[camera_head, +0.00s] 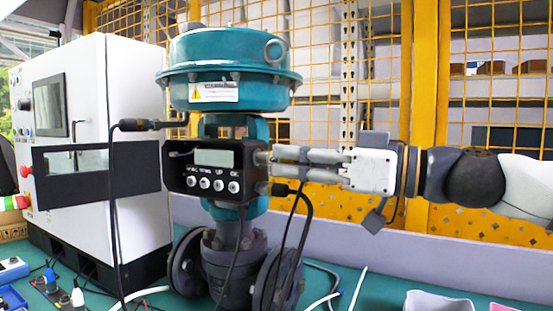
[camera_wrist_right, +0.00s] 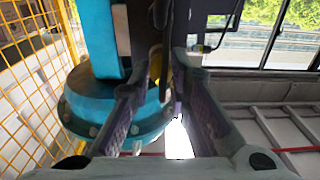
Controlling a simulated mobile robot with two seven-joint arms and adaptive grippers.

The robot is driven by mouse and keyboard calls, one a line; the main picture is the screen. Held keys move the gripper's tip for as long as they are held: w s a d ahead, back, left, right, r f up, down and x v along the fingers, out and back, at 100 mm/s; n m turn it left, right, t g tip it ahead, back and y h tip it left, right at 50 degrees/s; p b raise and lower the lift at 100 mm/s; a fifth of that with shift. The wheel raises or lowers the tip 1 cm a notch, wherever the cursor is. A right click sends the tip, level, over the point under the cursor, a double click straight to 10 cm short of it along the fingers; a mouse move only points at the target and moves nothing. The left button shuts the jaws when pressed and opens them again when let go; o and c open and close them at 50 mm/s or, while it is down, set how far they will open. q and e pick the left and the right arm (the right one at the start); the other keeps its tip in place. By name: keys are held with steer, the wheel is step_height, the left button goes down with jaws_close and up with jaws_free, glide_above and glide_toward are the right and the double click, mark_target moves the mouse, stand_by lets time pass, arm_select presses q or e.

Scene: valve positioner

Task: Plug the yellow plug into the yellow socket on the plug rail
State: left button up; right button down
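My right gripper (camera_head: 272,155) reaches in from the right, its fingertips at the right side of the black valve positioner (camera_head: 214,172). In the right wrist view its fingers (camera_wrist_right: 164,72) stand close together, with a small yellow piece (camera_wrist_right: 156,66) showing between or just behind the tips. I cannot tell whether it is the yellow plug or whether the fingers grip it. A dark rail (camera_head: 57,293) at the lower left carries a blue plug (camera_head: 50,277) and a white plug (camera_head: 77,297). No yellow socket can be made out. My left gripper is not in view.
A teal actuator (camera_head: 230,65) stands above the positioner, with a grey flanged valve body (camera_head: 228,275) below. Black cables hang in front. A white cabinet (camera_head: 90,100) stands at left. Open bins (camera_head: 440,300) sit at the lower right. A yellow mesh fence (camera_head: 330,40) is behind.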

steer(key=shift+d, duration=0.1)
steer(key=shift+v, duration=2.65)
